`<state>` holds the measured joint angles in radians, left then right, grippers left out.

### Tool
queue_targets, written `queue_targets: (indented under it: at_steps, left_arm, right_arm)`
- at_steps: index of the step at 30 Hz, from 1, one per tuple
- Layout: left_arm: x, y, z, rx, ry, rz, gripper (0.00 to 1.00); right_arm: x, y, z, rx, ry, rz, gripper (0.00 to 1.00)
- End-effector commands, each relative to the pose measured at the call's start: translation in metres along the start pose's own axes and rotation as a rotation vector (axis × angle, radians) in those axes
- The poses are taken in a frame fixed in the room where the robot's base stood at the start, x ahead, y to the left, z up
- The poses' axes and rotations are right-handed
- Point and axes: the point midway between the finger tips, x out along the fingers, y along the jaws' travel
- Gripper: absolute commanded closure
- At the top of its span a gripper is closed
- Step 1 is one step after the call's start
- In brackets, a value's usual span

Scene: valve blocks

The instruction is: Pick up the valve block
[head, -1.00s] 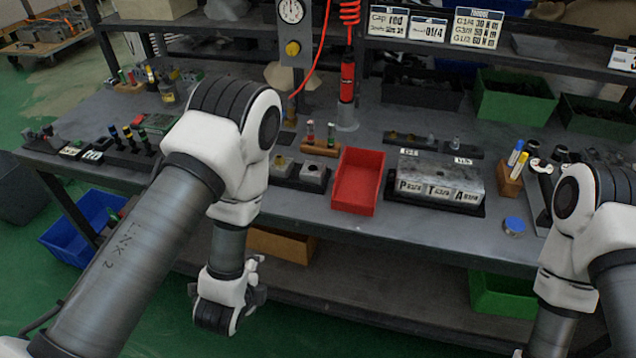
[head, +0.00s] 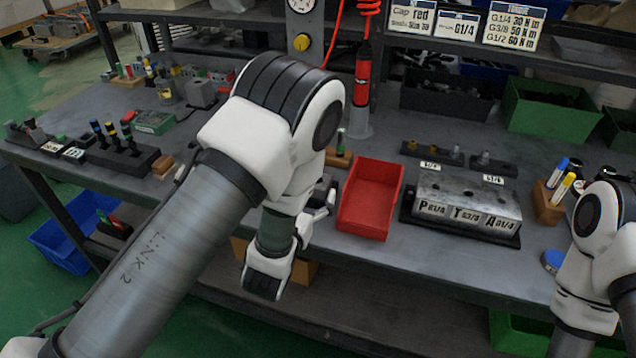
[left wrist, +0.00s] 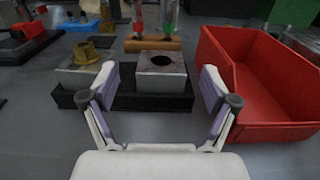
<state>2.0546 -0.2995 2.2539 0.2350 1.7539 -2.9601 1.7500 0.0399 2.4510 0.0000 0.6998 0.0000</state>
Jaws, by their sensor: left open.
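A small grey metal block (left wrist: 161,75) with a round hole in its top sits upright on a black base (left wrist: 126,101) in the left wrist view. A similar block (left wrist: 74,76) with a brass fitting on top stands to its left on the same base. My left gripper (left wrist: 158,88) is open and empty, with its fingers either side of the holed block in the picture; I cannot tell whether they reach it. My right gripper is out of frame.
A red open bin (head: 370,200) stands just right of my left gripper. A large metal manifold marked P, T, A (head: 468,198) sits farther right. A wooden holder (left wrist: 153,44) with red and green items stands behind the blocks. Shelves with bins line the back.

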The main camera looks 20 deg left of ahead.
Motion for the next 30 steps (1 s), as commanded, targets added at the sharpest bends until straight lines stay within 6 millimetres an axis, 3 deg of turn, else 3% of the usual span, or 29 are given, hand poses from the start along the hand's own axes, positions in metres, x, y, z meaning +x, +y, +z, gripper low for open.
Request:
queue_targets:
  at_steps: [6, 13, 14, 18, 20, 21, 30]
  left_arm:
    - [0.037, -0.001, 0.001, -0.003, 0.000, 0.001, 0.14]
    - [0.042, -0.002, -0.001, -0.002, 0.003, -0.001, 0.14]
    - [0.042, -0.002, -0.001, -0.002, 0.003, 0.000, 0.17]
    - [0.042, -0.002, -0.001, -0.002, 0.003, 0.000, 0.67]
    - [0.042, -0.002, -0.001, -0.002, 0.003, 0.000, 0.88]
    - [0.042, -0.002, -0.001, -0.002, 0.003, 0.000, 0.94]
    - [0.042, -0.002, 0.002, -0.003, 0.002, 0.000, 0.94]
  right_arm:
    - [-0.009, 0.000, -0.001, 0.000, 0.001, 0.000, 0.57]
    - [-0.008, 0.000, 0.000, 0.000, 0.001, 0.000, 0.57]
    - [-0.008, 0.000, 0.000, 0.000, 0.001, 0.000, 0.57]
    - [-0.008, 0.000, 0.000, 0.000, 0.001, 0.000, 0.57]
    - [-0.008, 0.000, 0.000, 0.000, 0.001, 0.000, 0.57]
    - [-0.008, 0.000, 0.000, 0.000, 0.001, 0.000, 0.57]
    - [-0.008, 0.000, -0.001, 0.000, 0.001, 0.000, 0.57]
